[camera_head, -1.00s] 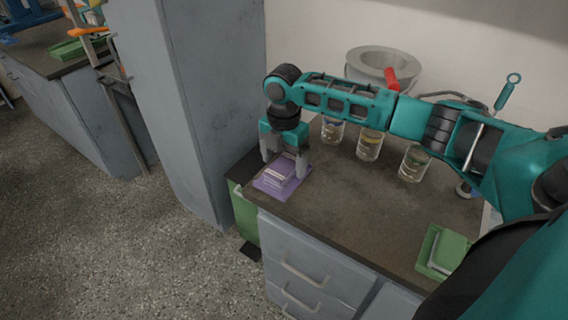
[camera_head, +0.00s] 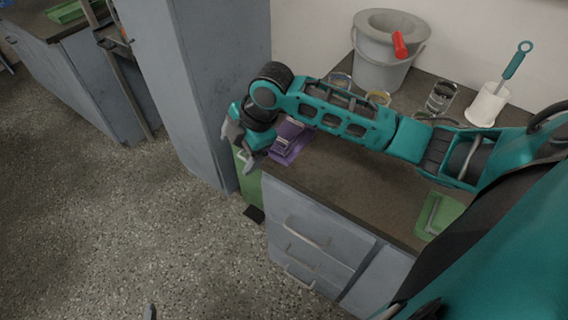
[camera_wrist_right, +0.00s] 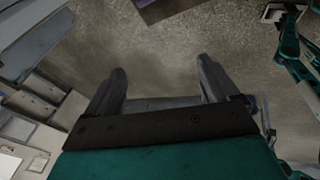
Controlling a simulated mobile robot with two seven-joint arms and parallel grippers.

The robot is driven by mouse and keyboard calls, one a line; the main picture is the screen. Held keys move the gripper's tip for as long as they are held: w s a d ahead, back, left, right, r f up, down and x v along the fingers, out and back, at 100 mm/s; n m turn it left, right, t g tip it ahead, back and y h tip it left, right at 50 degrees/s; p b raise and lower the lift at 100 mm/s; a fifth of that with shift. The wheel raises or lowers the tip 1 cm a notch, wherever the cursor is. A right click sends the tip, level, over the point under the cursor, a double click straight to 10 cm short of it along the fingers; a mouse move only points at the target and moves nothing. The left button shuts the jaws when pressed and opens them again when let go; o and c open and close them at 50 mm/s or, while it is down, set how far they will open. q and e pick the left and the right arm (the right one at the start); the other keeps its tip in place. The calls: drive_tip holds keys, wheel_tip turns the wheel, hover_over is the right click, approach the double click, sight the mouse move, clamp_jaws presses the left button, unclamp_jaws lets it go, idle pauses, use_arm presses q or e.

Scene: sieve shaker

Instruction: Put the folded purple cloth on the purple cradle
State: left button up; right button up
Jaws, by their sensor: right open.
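The purple cradle (camera_head: 284,157) lies on the dark worktop near its left front corner. The folded purple cloth (camera_head: 290,131), lighter in tone, appears to rest on it; my right arm partly hides them. My right gripper (camera_head: 241,150) is open and empty, just left of the cradle and past the worktop's edge, apart from the cloth. In the right wrist view, its two fingers (camera_wrist_right: 161,84) are spread over bare floor, and a purple piece (camera_wrist_right: 158,9) shows at the top edge. A dark tip at the bottom of the head view may belong to my left gripper.
A grey bucket (camera_head: 383,70) with a red handle, glass beakers (camera_head: 440,97) and a white holder (camera_head: 486,104) stand at the back of the worktop. A green tray (camera_head: 440,212) lies at the right. A tall grey cabinet (camera_head: 205,80) stands left; the floor in front is clear.

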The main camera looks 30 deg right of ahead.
drive_tip(key=s+a+f+m+t+y, duration=0.2)
drive_tip(key=s+a+f+m, duration=0.1)
drive_tip(key=a, duration=0.2)
drive_tip(key=s+d+f+m+t+h, duration=0.1)
drive_tip(key=s+d+f+m+t, duration=0.1)
drive_tip(key=s+f+m, duration=0.2)
drive_tip(key=s+d+f+m+t+h, duration=0.2)
drive_tip(key=s+d+f+m+t, duration=0.1)
drive_tip(key=s+m, duration=0.6)
drive_tip(key=shift+s+d+f, duration=0.15)
drive_tip(key=shift+s+f, duration=0.15)
drive_tip(key=shift+f, duration=0.5)
drive_tip(key=shift+o, duration=0.2)
drive_tip(key=shift+o, duration=0.9)
drive_tip(key=shift+c, duration=0.5)
